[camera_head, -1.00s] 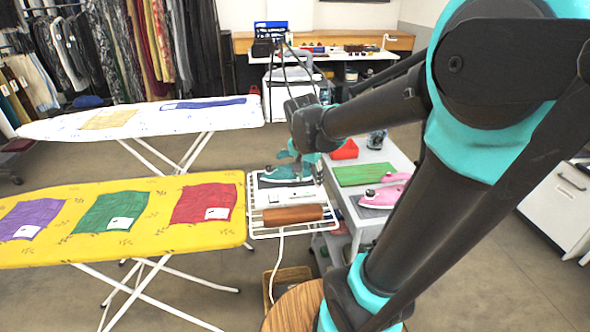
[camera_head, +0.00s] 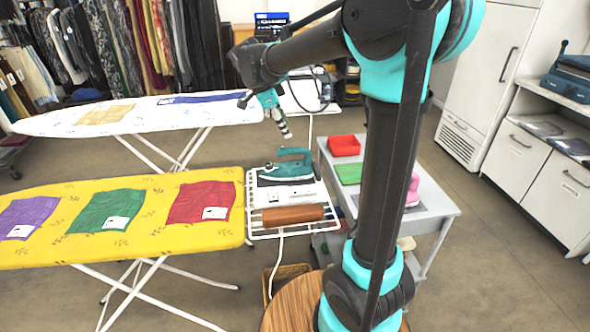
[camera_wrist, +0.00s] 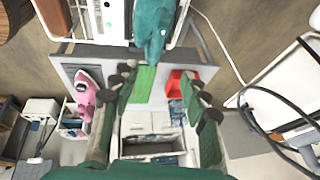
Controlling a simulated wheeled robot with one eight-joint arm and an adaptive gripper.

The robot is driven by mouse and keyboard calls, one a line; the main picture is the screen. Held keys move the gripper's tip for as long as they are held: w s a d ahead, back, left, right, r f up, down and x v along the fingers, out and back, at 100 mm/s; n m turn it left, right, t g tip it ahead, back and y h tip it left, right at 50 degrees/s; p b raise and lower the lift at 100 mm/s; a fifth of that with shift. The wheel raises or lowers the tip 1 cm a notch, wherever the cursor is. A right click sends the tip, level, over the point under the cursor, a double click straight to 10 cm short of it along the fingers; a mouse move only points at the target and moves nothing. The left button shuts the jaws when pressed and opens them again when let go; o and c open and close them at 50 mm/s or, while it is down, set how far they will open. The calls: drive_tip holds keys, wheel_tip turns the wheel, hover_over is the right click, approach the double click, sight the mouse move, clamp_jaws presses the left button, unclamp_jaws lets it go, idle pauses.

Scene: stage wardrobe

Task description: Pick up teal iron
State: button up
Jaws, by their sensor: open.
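The teal iron (camera_head: 287,168) rests at the back end of the white wire rack beside the yellow ironing board. Its handle is on top. In the wrist view the teal iron (camera_wrist: 152,28) shows at the top edge, partly cut off. My gripper (camera_head: 285,132) is in the air behind and above the iron in the head view, apart from it. In the wrist view my gripper (camera_wrist: 163,92) has its fingers spread with nothing between them, and the iron lies beyond the fingertips.
A brown roll (camera_head: 293,215) lies on the white wire rack (camera_head: 256,226). To its right, a grey table (camera_head: 435,212) bears a red tray (camera_head: 344,145), a green mat (camera_head: 348,172) and a pink iron (camera_head: 412,190), partly hidden by my arm. The yellow ironing board (camera_head: 150,240) stands left.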

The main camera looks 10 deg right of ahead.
sight(296, 148)
drive_tip(key=x, duration=0.6)
drive_tip(key=shift+d+f, duration=0.1)
drive_tip(key=shift+f, duration=0.2)
drive_tip(key=shift+s+x, duration=0.2)
drive_tip(key=shift+x, duration=1.15)
drive_tip(key=shift+s+x, duration=0.15)
drive_tip(key=shift+x, duration=1.2)
clamp_jaws()
